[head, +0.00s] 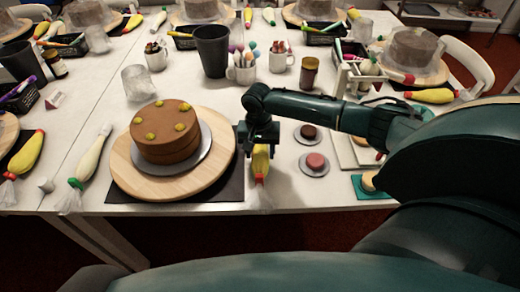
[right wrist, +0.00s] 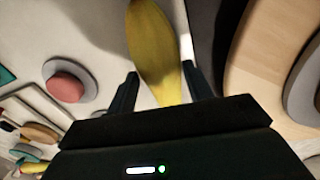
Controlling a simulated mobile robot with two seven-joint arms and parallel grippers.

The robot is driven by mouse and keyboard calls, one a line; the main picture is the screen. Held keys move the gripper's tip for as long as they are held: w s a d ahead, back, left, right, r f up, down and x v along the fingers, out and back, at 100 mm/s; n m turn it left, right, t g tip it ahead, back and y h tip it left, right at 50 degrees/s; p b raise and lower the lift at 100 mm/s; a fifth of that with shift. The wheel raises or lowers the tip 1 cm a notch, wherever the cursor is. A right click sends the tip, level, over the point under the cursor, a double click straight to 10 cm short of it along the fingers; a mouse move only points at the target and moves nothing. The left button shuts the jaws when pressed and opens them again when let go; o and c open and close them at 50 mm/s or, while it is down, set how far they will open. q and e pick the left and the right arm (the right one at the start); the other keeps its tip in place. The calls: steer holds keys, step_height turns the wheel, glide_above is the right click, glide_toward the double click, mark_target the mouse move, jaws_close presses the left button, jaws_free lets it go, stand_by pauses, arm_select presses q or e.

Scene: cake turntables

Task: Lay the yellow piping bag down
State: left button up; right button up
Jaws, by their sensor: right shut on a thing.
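The yellow piping bag (head: 260,163) shows below my right gripper (head: 259,146) in the head view, just right of the wooden turntable (head: 215,180). Its red band and clear plastic end point toward the table's front edge. In the right wrist view, the yellow bag (right wrist: 152,45) lies between the two dark fingers of my right gripper (right wrist: 161,88), which is shut on it. I cannot tell whether the bag touches the table. A brown cake with yellow dots (head: 165,132) stands on the turntable. My left gripper is not in view.
A dark mat (head: 232,190) lies under the turntable. Plates with a brown piece (head: 308,132) and a pink piece (head: 316,161) are to the right. A white piping bag (head: 92,155) and another yellow bag (head: 28,153) lie left. Cups and a dark tumbler (head: 212,50) stand behind.

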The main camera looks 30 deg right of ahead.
steer(key=shift+f, duration=0.25)
steer(key=o, duration=0.8)
steer(key=shift+c, duration=0.2)
step_height(320, 180, up, 13)
steer(key=shift+a, duration=0.25)
